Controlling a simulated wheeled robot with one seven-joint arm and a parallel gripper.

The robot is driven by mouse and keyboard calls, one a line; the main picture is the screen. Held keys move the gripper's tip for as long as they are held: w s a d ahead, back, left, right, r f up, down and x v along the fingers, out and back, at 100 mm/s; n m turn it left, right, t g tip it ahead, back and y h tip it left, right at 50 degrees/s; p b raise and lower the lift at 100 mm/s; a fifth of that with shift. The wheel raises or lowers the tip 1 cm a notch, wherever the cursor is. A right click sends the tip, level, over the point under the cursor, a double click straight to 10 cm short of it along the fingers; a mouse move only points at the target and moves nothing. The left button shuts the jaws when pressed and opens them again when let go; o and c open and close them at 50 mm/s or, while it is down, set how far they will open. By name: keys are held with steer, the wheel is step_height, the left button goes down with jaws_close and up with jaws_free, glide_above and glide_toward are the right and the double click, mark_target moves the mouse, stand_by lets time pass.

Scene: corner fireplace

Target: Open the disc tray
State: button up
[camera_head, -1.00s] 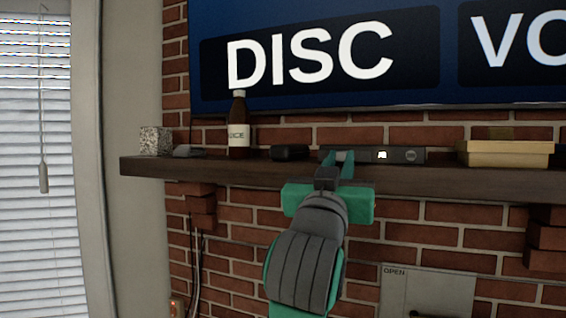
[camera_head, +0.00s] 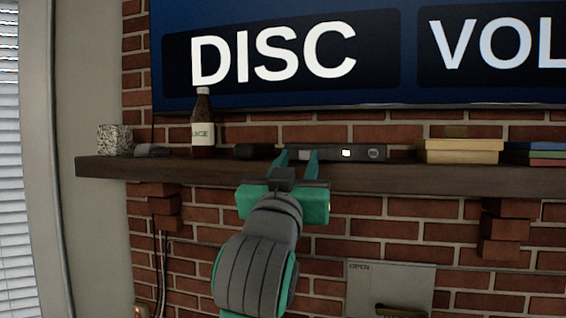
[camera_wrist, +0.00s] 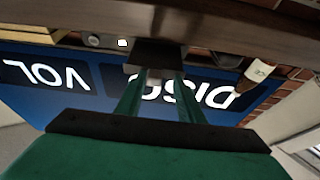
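The disc player, a slim dark box (camera_head: 361,154) with a lit white square and a round knob, lies on the mantel shelf below the screen reading DISC. My gripper (camera_head: 298,153) is in front of the player's left part, its two teal fingers apart. A small grey face shows between them. The wrist view is upside down; there a dark block (camera_wrist: 161,53) stands out past the player's front, near the fingertips, and looks like the tray. A gap shows between the fingers in the wrist view (camera_wrist: 160,82). Whether either finger touches the block cannot be told.
A brown bottle (camera_head: 203,136), a speckled block (camera_head: 115,140) and a small dark object (camera_head: 254,151) stand left on the shelf (camera_head: 420,180). Yellow boxes (camera_head: 459,151) and stacked books (camera_head: 535,152) lie to the right. A panel marked OPEN (camera_head: 392,280) is below on the brick wall.

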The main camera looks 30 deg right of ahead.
steer(key=v, duration=1)
steer(key=shift+s, duration=0.4)
steer(key=shift+w+f, duration=0.1)
steer(key=shift+f, duration=0.05)
